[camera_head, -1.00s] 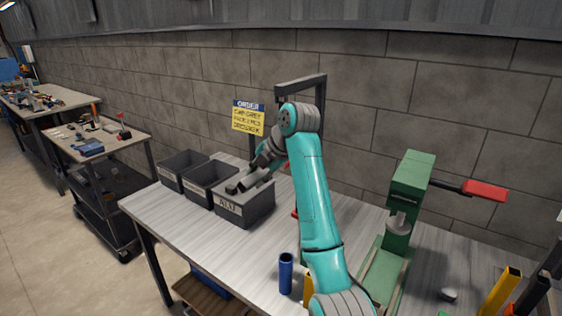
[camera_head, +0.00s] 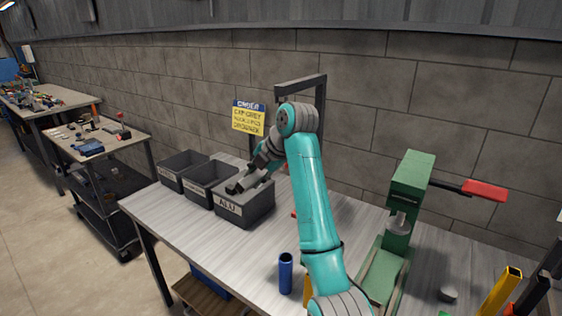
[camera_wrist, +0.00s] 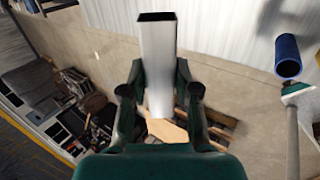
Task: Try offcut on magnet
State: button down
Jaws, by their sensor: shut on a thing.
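My gripper (camera_head: 243,182) is at the grey bin labelled ALU (camera_head: 246,212) on the bench, over its open top in the picture. In the wrist view my gripper (camera_wrist: 159,92) is shut on a silver rectangular tube offcut (camera_wrist: 157,52). The offcut's open dark end points away from the jaws, towards the top of the picture. In the head view the offcut is too small to tell from the grey fingers. I cannot make out a magnet in either view.
Two more grey bins (camera_head: 207,184) stand left of the ALU bin. A dark frame (camera_head: 301,82) and a yellow order sign (camera_head: 248,119) stand behind. A blue tube (camera_head: 286,273) stands near the front edge. A green press (camera_head: 406,190) with a red handle stands right.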

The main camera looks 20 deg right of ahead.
jog(key=shift+s+a+r, duration=0.15)
jog(key=shift+s+a, duration=0.1)
jog(key=shift+a, duration=0.15)
dwell(1.0)
jog(key=shift+a, duration=0.15)
